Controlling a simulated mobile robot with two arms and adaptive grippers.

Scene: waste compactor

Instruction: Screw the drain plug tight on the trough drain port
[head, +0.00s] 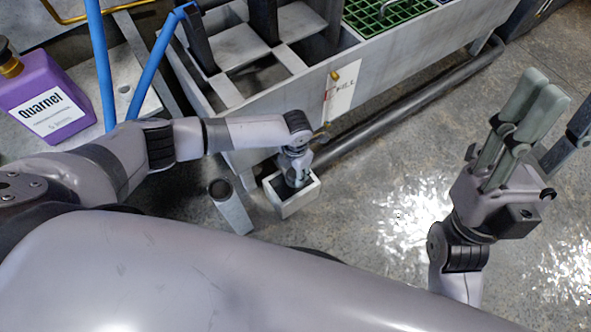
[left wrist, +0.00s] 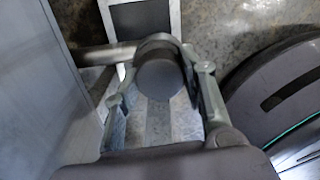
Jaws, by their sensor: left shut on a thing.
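My left gripper (head: 297,182) points down at the foot of the grey trough (head: 225,92), just above a small light-walled box (head: 292,205). In the left wrist view its two fingers (left wrist: 160,95) close around a dark, round-faced piece (left wrist: 160,76), which looks like the drain plug. The fingers and wrist hide the plug in the head view. The drain port is not clearly visible, so I cannot tell how the plug sits against it. My right gripper (head: 532,105) is raised over the floor at the right, its fingers pointing up; I cannot tell whether they are apart.
A dark pipe (head: 410,108) runs low along the trough. A purple Quarnel jug (head: 42,100) is at the left. Green grating (head: 385,12) lies on the trough. Floor at the right is clear.

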